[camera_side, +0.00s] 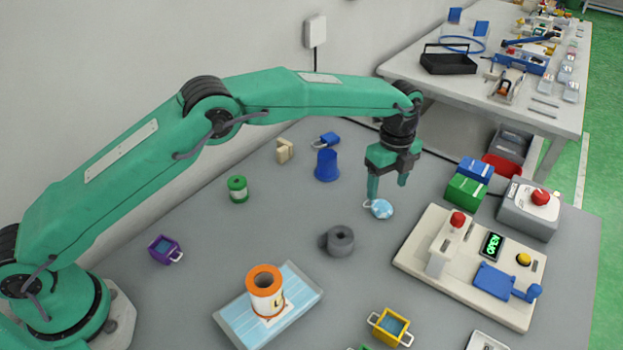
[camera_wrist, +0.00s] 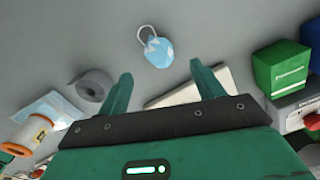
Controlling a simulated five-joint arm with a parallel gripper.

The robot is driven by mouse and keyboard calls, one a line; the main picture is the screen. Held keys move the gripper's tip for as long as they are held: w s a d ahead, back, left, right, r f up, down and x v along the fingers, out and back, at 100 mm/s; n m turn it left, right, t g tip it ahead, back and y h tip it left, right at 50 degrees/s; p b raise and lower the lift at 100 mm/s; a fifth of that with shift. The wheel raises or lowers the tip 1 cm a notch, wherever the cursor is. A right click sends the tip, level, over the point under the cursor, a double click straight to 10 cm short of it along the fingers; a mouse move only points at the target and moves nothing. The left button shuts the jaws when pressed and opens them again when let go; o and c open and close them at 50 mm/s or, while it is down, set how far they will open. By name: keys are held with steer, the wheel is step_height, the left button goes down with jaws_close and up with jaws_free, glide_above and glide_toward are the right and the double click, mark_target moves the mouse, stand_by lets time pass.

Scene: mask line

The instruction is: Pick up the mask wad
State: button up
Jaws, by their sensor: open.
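The mask wad (camera_side: 381,209) is a small crumpled light-blue and white bundle with a white ear loop. It lies on the grey table. In the wrist view the wad (camera_wrist: 158,52) sits ahead of the fingertips, roughly centred between them, with its loop toward the upper left. My gripper (camera_side: 388,190) is open and empty, with its fingers pointing down just above the wad.
A grey tape roll (camera_side: 338,240) and a flat blue mask (camera_side: 240,318) under an orange-rimmed roll (camera_side: 266,300) lie nearer the front. A cream control panel (camera_side: 420,258) and green box (camera_side: 465,191) stand right.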

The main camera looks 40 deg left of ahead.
mark_target(383, 202)
steer(key=shift+f, duration=0.75)
steer(key=shift+f, duration=0.1)
steer(key=shift+a+f, duration=0.1)
steer(key=shift+f, duration=2.4)
steer(key=shift+c, duration=0.2)
steer(key=c, duration=1.1)
steer(key=shift+o, duration=0.2)
